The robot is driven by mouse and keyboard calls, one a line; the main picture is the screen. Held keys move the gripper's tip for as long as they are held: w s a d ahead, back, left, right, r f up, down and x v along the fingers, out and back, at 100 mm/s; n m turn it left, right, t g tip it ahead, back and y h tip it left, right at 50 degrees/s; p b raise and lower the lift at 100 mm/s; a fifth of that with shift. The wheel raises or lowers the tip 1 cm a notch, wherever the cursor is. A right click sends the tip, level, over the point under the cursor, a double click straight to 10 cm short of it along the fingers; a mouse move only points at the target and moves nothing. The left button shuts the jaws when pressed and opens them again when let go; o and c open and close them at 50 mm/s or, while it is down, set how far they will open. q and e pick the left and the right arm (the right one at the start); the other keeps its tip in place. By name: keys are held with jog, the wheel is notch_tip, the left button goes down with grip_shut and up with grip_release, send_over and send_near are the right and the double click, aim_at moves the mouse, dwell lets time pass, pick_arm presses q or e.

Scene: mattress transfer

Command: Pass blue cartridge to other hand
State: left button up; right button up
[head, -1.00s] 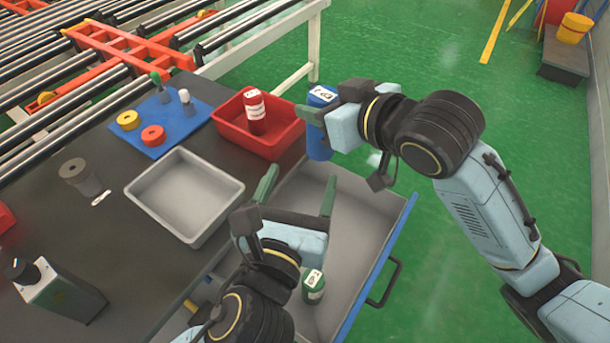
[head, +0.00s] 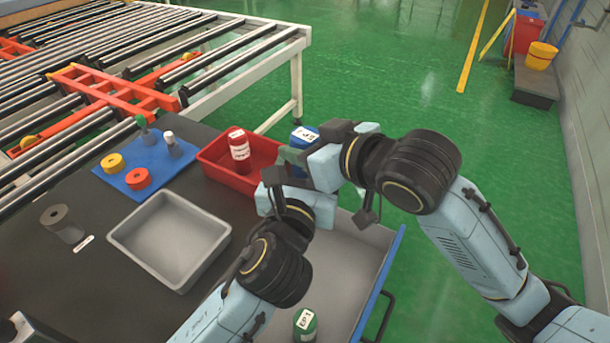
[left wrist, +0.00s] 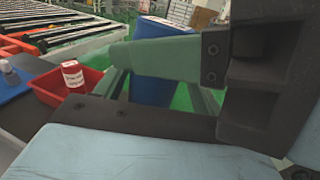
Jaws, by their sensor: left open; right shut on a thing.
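The blue cartridge (head: 304,134) is upright with a white label on top, held in the air by my right gripper (head: 305,155), which is shut on it. My left gripper (head: 290,172) has come up close to it from the near side; its fingers are mostly hidden in the head view. In the left wrist view the blue cartridge (left wrist: 152,90) stands between the two open green fingers of my left gripper (left wrist: 160,92). A green finger of my right gripper (left wrist: 165,57) lies across the cartridge there. I cannot tell whether the left fingers touch it.
A red bin (head: 222,172) with a red cartridge (head: 239,150) is just left of the grippers. A grey tray (head: 125,236) and a blue mat (head: 118,180) are on the dark table. Below is an open drawer (head: 385,275) with a green cartridge (head: 305,324).

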pick_arm(q)
jog(key=shift+w, duration=0.15)
jog(key=shift+c, duration=0.3)
jog(key=shift+d, duration=0.15)
jog(key=c, duration=1)
jog(key=shift+r, duration=0.1)
jog(key=shift+c, duration=0.7)
pick_arm(e)
jog(key=o, duration=1.2)
